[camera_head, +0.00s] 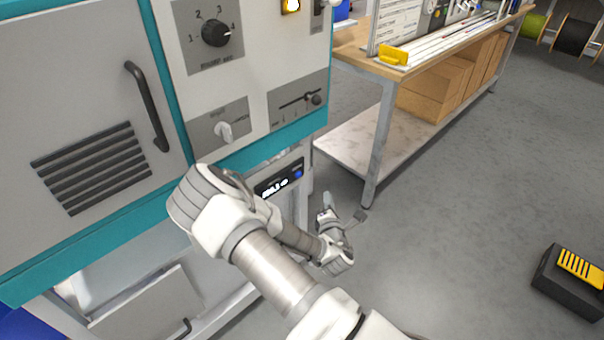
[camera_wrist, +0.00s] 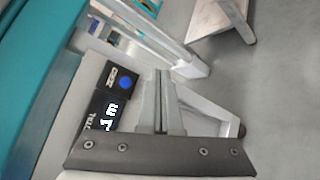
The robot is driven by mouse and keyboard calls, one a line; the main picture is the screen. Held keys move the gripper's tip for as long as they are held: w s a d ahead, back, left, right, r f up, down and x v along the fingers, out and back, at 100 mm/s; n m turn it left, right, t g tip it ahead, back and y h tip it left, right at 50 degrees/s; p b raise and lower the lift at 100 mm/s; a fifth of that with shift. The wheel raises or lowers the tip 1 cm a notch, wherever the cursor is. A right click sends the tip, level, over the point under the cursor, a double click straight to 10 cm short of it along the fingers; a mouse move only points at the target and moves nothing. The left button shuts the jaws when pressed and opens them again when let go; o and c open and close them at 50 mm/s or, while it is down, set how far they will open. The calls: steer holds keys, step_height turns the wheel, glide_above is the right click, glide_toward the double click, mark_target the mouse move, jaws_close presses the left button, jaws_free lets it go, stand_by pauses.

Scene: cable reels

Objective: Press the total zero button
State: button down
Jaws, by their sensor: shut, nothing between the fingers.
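The total zero button is a small round blue button (camera_head: 298,173) at the right end of a dark counter panel (camera_head: 277,182) on the machine's front. In the wrist view the blue button (camera_wrist: 126,83) sits under a white label that seems to read ZERO. Beside it is a lit display (camera_wrist: 109,115) marked TOTAL, its reading partly legible. My gripper (camera_head: 327,199) is to the right of and lower than the button in the head view. In the wrist view its shut, empty fingers (camera_wrist: 161,74) are right of the button, apart from it in the picture. The gap in depth is unclear.
The machine's upper panel has a rotary dial (camera_head: 216,33), a white switch (camera_head: 223,131) and a slider (camera_head: 314,99). A workbench (camera_head: 374,150) with cardboard boxes (camera_head: 440,92) stands behind on the right. A black and yellow case (camera_head: 572,284) lies on open floor.

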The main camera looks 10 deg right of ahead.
mark_target(299, 174)
steer(key=shift+a, duration=0.1)
stand_by(0.3)
steer(key=w+a+b, duration=0.1)
steer(key=w+a, duration=0.4)
steer(key=w, duration=0.2)
stand_by(0.3)
steer(key=shift+w, duration=0.1)
stand_by(1.8)
steer(key=shift+w+a+b, duration=0.25)
steer(key=shift+w+b, duration=0.05)
steer(key=shift+b, duration=0.1)
steer(key=shift+w+a, duration=0.25)
steer(key=shift+w, duration=0.1)
stand_by(0.9)
steer(key=shift+s+d, duration=0.1)
steer(key=shift+s, duration=0.05)
steer(key=shift+s+d, duration=0.35)
steer(key=shift+s, duration=0.2)
